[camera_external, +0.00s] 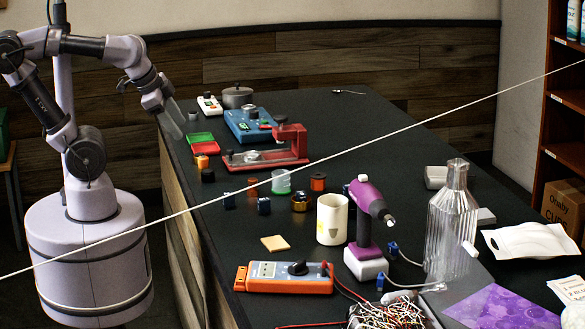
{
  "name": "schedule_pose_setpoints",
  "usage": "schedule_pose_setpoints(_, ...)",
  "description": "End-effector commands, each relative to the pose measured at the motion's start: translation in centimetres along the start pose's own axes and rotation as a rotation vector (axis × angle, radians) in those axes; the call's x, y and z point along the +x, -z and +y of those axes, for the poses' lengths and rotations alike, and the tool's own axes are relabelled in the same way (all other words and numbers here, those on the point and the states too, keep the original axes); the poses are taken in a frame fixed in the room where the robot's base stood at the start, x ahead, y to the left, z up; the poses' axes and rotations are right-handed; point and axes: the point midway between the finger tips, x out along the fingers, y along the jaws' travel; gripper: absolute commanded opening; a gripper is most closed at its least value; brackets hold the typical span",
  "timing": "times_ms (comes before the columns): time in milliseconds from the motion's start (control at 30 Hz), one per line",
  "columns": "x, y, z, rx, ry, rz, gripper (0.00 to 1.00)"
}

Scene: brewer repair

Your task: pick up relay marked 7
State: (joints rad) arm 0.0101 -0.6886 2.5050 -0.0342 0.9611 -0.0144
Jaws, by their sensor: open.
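My gripper (173,124) hangs at the upper left, at the end of my raised arm, beside the table's left edge. It points down and is open, with nothing seen in it. No number can be read on any block at this size, so I cannot tell which is marked 7. My gripper is apart from them, farther back and left.
A red stand (292,142), a blue device (248,126) and red and green trays (201,139) are near my gripper. A pale cable crosses the view.

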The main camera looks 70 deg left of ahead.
Motion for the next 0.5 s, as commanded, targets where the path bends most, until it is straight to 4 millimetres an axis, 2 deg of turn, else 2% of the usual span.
schedule_pose_setpoints(67, -0.5, 5.2, -1.6, -0.041, -0.026, -0.015, 0.45)
schedule_pose_setpoints(100, -0.1, 8.7, -2.6, -0.074, -0.043, -0.022, 0.45)
schedule_pose_setpoints(167, 1.5, 14.1, -3.7, -0.131, -0.07, -0.033, 0.45)
schedule_pose_setpoints(200, 3.1, 17.5, -4.3, -0.168, -0.086, -0.04, 0.45)
schedule_pose_setpoints(267, 6.3, 22.1, -4.7, -0.226, -0.109, -0.052, 0.45)
schedule_pose_setpoints(300, 8.7, 24.6, -4.8, -0.26, -0.122, -0.06, 0.45)
schedule_pose_setpoints(400, 14.5, 28.8, -4.4, -0.336, -0.147, -0.077, 0.45)
schedule_pose_setpoints(500, 18.8, 30.8, -3.7, -0.386, -0.162, -0.088, 0.45)
